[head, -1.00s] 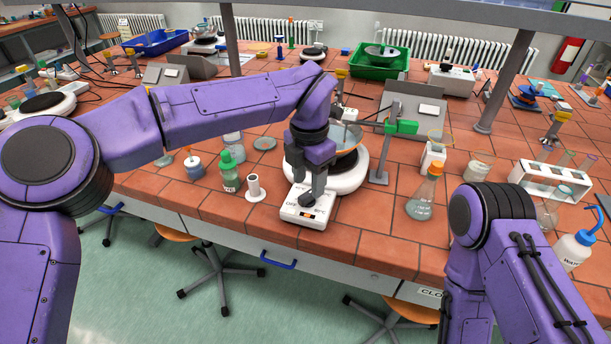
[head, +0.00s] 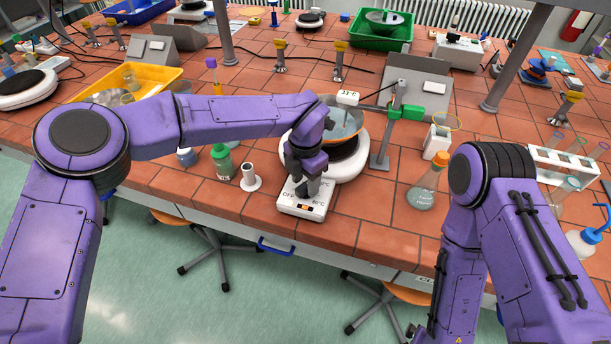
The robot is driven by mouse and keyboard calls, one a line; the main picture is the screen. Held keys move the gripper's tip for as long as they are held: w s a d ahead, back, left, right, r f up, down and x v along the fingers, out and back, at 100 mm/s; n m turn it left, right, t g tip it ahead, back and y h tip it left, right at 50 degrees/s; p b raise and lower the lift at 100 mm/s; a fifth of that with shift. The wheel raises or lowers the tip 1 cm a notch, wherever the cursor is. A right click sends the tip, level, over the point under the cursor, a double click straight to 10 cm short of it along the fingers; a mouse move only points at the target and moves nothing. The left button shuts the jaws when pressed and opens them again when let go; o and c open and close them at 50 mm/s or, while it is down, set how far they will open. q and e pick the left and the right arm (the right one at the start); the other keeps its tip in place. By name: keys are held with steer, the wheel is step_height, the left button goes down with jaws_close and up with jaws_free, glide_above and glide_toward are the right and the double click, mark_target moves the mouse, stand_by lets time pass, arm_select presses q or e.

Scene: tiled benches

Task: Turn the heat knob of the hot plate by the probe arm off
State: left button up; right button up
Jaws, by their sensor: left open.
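The hot plate (head: 305,211) stands on the tiled bench, its white control panel toward me with an orange-lit switch and scale markings. A wide pan (head: 343,118) of bluish liquid sits on its round top. The probe arm (head: 383,130), a grey stand with a green clamp, stands just right of it and reaches over the pan. My left gripper (head: 306,190) points down at the control panel, over the spot of the heat knob. It hides the knob, and I cannot tell whether the fingers touch it. My right gripper is out of view; only its arm shows at the right.
A green-capped bottle (head: 221,160) and a small white holder (head: 250,178) stand left of the hot plate. A flask of liquid (head: 428,187) with an orange stopper and a test tube rack (head: 560,165) are to the right. Bare tiles lie in front of the flask.

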arm_select(q)
steer(key=shift+s+d, duration=0.1)
steer(key=shift+s, duration=0.15)
steer(key=shift+w, duration=0.1)
jaws_close()
